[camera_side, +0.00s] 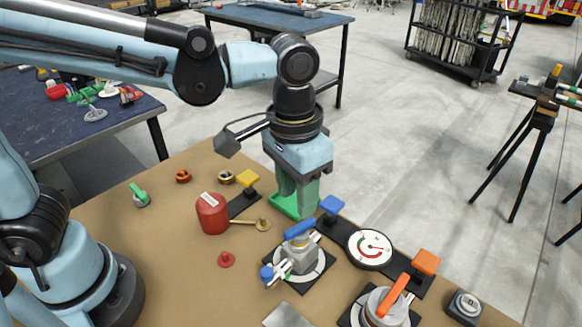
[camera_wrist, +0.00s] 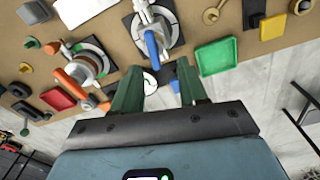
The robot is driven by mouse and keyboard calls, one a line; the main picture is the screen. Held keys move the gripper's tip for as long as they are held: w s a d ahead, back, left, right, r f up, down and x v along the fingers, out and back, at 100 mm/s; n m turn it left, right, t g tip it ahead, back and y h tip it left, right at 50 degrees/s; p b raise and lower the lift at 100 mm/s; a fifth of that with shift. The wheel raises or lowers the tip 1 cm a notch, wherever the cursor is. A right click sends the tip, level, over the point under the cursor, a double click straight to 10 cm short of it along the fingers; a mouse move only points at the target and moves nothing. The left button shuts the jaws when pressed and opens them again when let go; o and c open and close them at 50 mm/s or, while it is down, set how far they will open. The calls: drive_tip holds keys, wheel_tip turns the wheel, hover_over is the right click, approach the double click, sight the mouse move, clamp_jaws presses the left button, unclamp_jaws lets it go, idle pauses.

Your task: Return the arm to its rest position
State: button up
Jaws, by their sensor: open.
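My gripper (camera_side: 297,200) points down over the far edge of the brown work board (camera_side: 165,240) in the side view. Its green fingers also show in the wrist view (camera_wrist: 160,92), spread apart with nothing held between them. In the side view it stands behind the blue-handled valve (camera_side: 300,240) and right of the yellow-tagged piece (camera_side: 247,178). A green tray (camera_wrist: 216,57) lies beside the fingers in the wrist view. Its contact with the fingers cannot be told. My arm reaches in from the left, bent at the elbow.
A round gauge (camera_side: 370,248), an orange-handled valve (camera_side: 388,300) and a red canister (camera_side: 211,213) stand on the board. A blue-topped table (camera_side: 70,125) is at left, another (camera_side: 285,20) behind. A rack (camera_side: 460,35) and tripod stand (camera_side: 535,120) are at right. Open floor lies between.

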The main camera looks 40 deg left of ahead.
drive_tip(key=s+a+n+t, duration=0.1)
drive_tip(key=a+t, duration=0.5)
drive_tip(key=a, duration=1.1)
drive_tip(key=shift+s+a+f+n+t, duration=0.15)
drive_tip(key=shift+a+n+t, duration=0.2)
drive_tip(key=shift+n, duration=0.45)
